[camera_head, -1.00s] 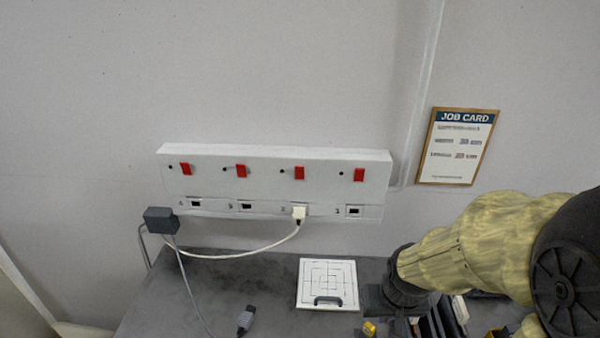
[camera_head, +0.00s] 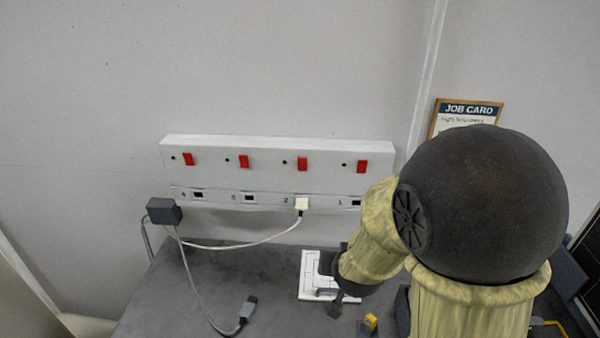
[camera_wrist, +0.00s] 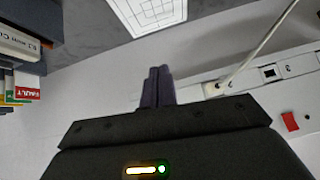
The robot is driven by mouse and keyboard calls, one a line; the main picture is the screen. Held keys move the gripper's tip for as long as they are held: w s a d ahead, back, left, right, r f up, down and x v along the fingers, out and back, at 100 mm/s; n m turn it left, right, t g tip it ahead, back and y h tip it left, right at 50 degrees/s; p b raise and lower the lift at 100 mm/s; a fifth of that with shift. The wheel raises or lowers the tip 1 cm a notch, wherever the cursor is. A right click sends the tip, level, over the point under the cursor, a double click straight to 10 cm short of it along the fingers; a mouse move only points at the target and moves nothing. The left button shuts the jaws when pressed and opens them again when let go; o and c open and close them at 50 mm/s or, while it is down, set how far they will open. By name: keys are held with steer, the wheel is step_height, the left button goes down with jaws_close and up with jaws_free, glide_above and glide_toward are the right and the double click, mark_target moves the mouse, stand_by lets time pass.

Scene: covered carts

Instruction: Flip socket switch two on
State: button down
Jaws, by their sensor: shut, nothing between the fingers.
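The white socket panel (camera_head: 225,146) on the wall carries a row of red rocker switches above numbered sockets. Switch two (camera_head: 303,163) is the red rocker above socket two, which holds a white plug (camera_head: 301,204). Whether it is on or off is too small to tell. My gripper (camera_head: 336,306) is below and slightly right of switch two, over the desk. In the wrist view its dark fingers (camera_wrist: 157,88) are shut together and empty, apart from the panel (camera_wrist: 250,102). A red switch (camera_wrist: 290,122) shows at the right there; switch two seems hidden by my gripper body.
A grey adapter (camera_head: 164,211) hangs at the panel's left, with a cable to a grey connector (camera_head: 247,309) on the desk (camera_head: 210,275). A white maze board (camera_head: 309,284) lies partly behind my gripper.

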mark_target(302, 162)
steer(key=w+a+r+t+h, duration=0.1)
steer(key=w+a+r+t, duration=0.1)
steer(key=a+r+t, duration=0.8)
steer(key=shift+r+n+t+b, duration=0.3)
steer(key=shift+r+t+b, duration=0.05)
steer(key=shift+r+t, duration=0.3)
steer(key=shift+w, duration=0.1)
steer(key=w+p, duration=0.1)
steer(key=w, duration=0.3)
steer(key=w+r+p, duration=0.1)
steer(key=w+p, duration=0.1)
steer(key=w, duration=0.2)
steer(key=w+r+p, duration=0.1)
steer(key=w+p, duration=0.1)
steer(key=w, duration=0.3)
steer(key=shift+d+r, duration=0.15)
steer(key=shift+d, duration=0.05)
steer(key=shift+w, duration=0.45)
